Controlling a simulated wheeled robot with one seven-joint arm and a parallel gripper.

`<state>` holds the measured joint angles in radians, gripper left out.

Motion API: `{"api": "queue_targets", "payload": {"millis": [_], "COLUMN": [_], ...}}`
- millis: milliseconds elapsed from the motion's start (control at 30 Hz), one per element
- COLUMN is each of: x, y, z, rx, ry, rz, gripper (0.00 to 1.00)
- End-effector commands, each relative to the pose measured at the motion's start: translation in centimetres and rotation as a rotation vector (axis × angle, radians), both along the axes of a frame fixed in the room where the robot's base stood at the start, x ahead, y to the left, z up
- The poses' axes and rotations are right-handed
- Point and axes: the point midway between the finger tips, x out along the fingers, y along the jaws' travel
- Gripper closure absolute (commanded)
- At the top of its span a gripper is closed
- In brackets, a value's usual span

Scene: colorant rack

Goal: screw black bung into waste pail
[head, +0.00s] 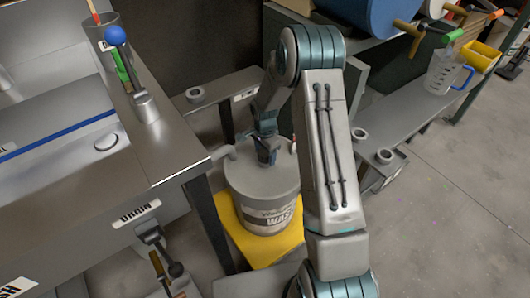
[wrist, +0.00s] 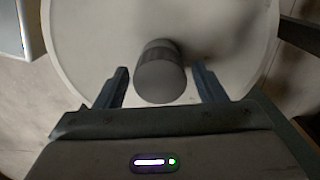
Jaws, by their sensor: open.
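The waste pail (head: 265,208) is a grey-white bucket with a "WASTE" label, standing upright on a yellow base. My gripper (head: 267,158) points down over its lid, and the arm covers part of the lid. In the wrist view the round pale lid (wrist: 95,45) fills most of the picture. A dark grey cylinder, seemingly the black bung (wrist: 160,72), stands on the lid. I cannot tell whether it is seated or threaded in. My gripper (wrist: 163,82) is open, with one finger to each side of the cylinder and visible gaps to both.
A steel bench (head: 160,150) stands close to the left of the pail. A lower shelf (head: 405,130) with a measuring jug (head: 442,76) and a yellow bin (head: 481,56) runs along the right. Grey floor (head: 450,220) is open at the lower right.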

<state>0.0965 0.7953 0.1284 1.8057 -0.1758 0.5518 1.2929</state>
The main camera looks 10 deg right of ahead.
Motion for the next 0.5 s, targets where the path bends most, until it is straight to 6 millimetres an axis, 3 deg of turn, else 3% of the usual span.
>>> {"api": "queue_targets", "payload": {"millis": [500], "x": [-0.01], "y": [-0.03], "z": [0.02], "rx": [0.000], "ry": [0.000], "rz": [0.552], "gripper": [0.36]}}
